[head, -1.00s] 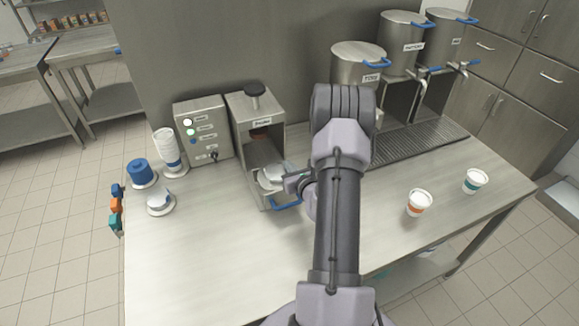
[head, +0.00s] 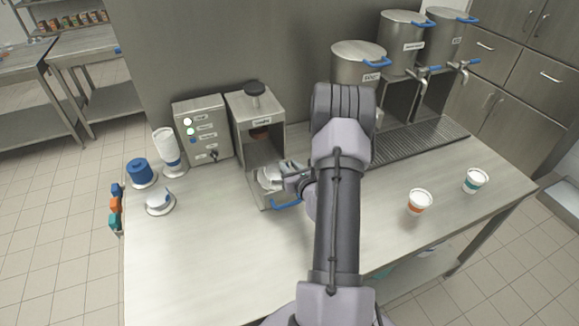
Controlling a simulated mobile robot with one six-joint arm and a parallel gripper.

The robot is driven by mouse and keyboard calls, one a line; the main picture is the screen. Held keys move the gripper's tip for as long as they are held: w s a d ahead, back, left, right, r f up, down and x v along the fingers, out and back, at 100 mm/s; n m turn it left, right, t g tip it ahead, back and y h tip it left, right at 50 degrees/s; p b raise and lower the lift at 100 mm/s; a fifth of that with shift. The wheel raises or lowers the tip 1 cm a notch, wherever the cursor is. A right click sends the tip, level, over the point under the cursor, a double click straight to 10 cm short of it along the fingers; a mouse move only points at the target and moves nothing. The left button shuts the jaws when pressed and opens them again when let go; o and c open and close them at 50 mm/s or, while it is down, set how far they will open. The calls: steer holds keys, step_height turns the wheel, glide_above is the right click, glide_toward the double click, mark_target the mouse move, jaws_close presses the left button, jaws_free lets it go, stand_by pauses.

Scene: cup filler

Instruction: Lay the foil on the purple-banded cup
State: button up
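My gripper (head: 296,184) is at the open front of the sealing machine (head: 247,108), low over its blue-handled tray (head: 287,204). My arm hides part of it, and its fingers are too small to read. A pale, silvery piece (head: 269,178), perhaps foil or a cup top, is in the machine's opening just left of the gripper. I cannot tell whether the gripper holds it. No purple band is visible; a cup in the machine would be mostly hidden. A small white stack (head: 158,199), perhaps foils, sits on a round holder at the left of the table.
An orange-banded cup (head: 419,202) and a teal-banded cup (head: 475,181) stand at the right. A control box (head: 203,132), white cup stack (head: 167,150) and blue round item (head: 140,172) stand at the left. Steel urns (head: 357,64) stand behind. The front left table is clear.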

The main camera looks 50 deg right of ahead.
steer(key=shift+s, duration=0.1)
steer(key=p+v, duration=0.1)
steer(key=v, duration=1.6)
steer(key=shift+a+r, duration=0.1)
